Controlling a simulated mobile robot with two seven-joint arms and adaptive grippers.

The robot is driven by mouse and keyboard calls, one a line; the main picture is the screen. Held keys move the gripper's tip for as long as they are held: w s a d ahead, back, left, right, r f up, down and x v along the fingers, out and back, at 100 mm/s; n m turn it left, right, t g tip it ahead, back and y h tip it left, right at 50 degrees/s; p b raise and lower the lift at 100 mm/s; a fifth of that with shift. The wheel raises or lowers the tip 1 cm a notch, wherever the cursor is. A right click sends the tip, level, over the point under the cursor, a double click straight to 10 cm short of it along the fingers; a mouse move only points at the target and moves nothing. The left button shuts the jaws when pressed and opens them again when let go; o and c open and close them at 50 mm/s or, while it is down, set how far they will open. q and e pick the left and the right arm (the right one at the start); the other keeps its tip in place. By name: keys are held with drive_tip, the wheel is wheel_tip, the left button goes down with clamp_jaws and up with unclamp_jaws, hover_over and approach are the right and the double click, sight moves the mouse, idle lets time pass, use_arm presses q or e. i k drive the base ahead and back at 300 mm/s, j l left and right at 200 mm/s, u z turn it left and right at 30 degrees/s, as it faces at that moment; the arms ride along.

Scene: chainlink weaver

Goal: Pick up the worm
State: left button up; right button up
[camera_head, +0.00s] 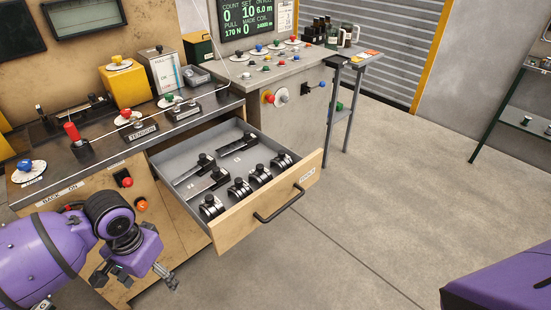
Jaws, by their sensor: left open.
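The open tool drawer (232,229) holds several dark metal tools. The others are short ribbed cylinders with knobs, in a row along the drawer front: the leftmost (211,207), then a second (238,190), a third (260,176) and the rightmost (282,162). I cannot tell for sure which is the worm; their labels are too small to read. My left gripper (136,279) is open and empty, left of the drawer and apart from it. My right gripper is out of view.
The drawer's black handle (280,206) sticks out in front. A control bench (110,142) with knobs and a red lever (74,133) stands behind my left arm. A side table (352,59) holds bottles and mugs. The floor (390,180) to the right is clear.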

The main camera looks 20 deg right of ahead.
sight(284, 161)
drive_tip(key=i+l+u, duration=0.1)
drive_tip(key=u, duration=0.35)
drive_tip(key=i+l+u, duration=0.1)
drive_tip(key=u, duration=0.4)
drive_tip(key=l+u, duration=0.25)
drive_tip(key=u, duration=0.2)
drive_tip(key=i+l+z, duration=0.15)
drive_tip(key=l, duration=0.3)
drive_tip(key=i+l+z, duration=0.15)
drive_tip(key=l, duration=0.25)
drive_tip(key=l+z, duration=0.1)
drive_tip(key=z, duration=0.75)
drive_tip(key=i+l+z, duration=0.1)
drive_tip(key=z, duration=0.7)
drive_tip(key=i+z, duration=0.15)
drive_tip(key=z, duration=0.3)
